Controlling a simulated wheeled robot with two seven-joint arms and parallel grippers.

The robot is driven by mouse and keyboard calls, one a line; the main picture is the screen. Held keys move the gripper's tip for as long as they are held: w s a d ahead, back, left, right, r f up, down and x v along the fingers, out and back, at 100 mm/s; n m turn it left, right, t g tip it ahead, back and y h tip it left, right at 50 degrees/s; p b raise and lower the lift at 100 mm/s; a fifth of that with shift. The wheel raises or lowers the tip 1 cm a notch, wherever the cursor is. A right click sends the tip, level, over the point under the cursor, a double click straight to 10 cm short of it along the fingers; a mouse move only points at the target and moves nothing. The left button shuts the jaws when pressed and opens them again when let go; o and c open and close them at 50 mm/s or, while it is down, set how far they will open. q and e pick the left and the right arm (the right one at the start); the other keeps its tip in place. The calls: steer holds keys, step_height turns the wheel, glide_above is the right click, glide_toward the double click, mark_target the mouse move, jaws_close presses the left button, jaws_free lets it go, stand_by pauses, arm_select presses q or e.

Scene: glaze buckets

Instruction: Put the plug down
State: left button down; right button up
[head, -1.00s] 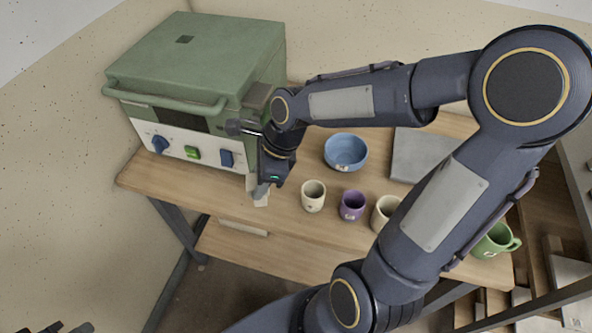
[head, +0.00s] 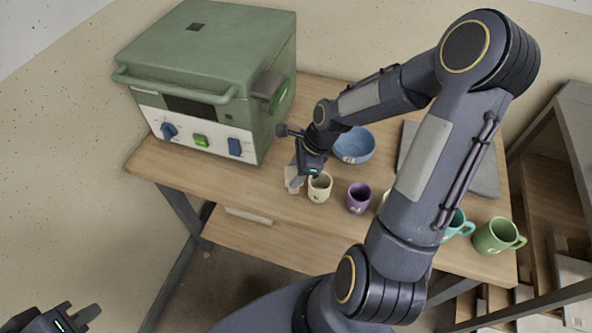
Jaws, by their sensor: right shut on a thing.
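My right gripper (head: 302,174) is shut on a small pale piece, which I take to be the plug (head: 292,184). It is at the front part of the wooden table (head: 235,188), just left of the cream cup (head: 320,187). The gripper partly hides the plug, and I cannot tell whether the plug touches the table top. My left gripper (head: 78,318) shows only partly at the bottom left corner, away from the table; its opening is unclear.
A green kiln (head: 205,70) with knobs stands on the table's left. A blue bowl (head: 354,145), a purple cup (head: 358,197), a teal cup (head: 459,226) and a green mug (head: 497,236) stand to the right. A grey slab (head: 484,172) lies behind my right arm.

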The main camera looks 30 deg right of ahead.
steer(key=shift+f, duration=0.15)
steer(key=o, duration=1)
steer(key=v, duration=1.2)
steer(key=shift+s+a+r+n+t+p, duration=0.15)
steer(key=shift+s+a+r+n+t, duration=0.85)
steer(key=shift+s+n, duration=2.05)
steer(key=shift+s+a+r+n+t+p, duration=0.2)
steer(key=shift+s+a+r+n, duration=1.45)
steer(key=shift+n, duration=2.55)
steer(key=shift+s+a+r+n+t+p, duration=0.1)
steer(key=shift+s+a+r+n+t, duration=0.6)
steer(key=shift+s+a+n, duration=2.3)
